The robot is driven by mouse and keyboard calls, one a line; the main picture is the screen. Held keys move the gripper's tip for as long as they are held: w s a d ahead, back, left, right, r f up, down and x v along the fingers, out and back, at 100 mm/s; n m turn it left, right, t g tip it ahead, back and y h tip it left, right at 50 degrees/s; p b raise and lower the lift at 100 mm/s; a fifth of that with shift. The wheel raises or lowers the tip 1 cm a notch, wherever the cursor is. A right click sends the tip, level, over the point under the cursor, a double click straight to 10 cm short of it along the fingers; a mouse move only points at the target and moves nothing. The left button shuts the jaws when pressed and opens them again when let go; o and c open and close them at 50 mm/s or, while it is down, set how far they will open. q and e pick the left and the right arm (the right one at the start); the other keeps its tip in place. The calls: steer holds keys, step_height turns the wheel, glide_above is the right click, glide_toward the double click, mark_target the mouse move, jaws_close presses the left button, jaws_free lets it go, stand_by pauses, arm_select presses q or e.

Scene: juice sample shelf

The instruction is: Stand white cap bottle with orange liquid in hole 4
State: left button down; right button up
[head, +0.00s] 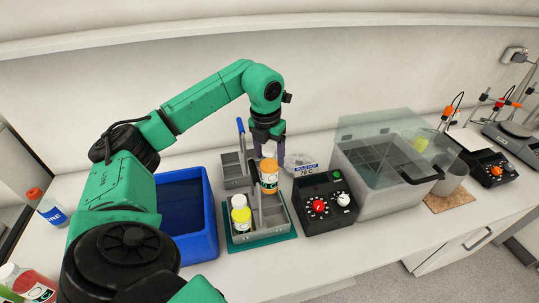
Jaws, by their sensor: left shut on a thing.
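The white cap bottle with orange liquid (268,177) is upright under my left gripper (269,148). My left gripper is shut on it near the cap, coming from above. The bottle is over or in the right back part of a grey compartment rack (262,235); I cannot tell whether its base touches the rack floor. A bottle with yellow liquid (241,214) and a white cap stands in the left part of the rack. No hole numbers are readable. My right gripper is not in view.
A blue bin (213,222) stands left of the rack. A black control box (324,206) is close on the right, with a clear lidded tub (375,194) beyond it. Bottles with red caps (34,194) and red liquid (38,289) stand at the far left. The front counter strip is clear.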

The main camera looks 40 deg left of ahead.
mark_target(270, 177)
arm_select(q)
steer(key=shift+f+b, duration=1.6)
steer(key=shift+f, duration=0.45)
steer(key=shift+r, duration=0.2)
steer(key=shift+p, duration=0.35)
steer(key=shift+f+b, duration=1.85)
steer(key=shift+f, duration=0.75)
jaws_free()
steer(key=shift+d, duration=0.15)
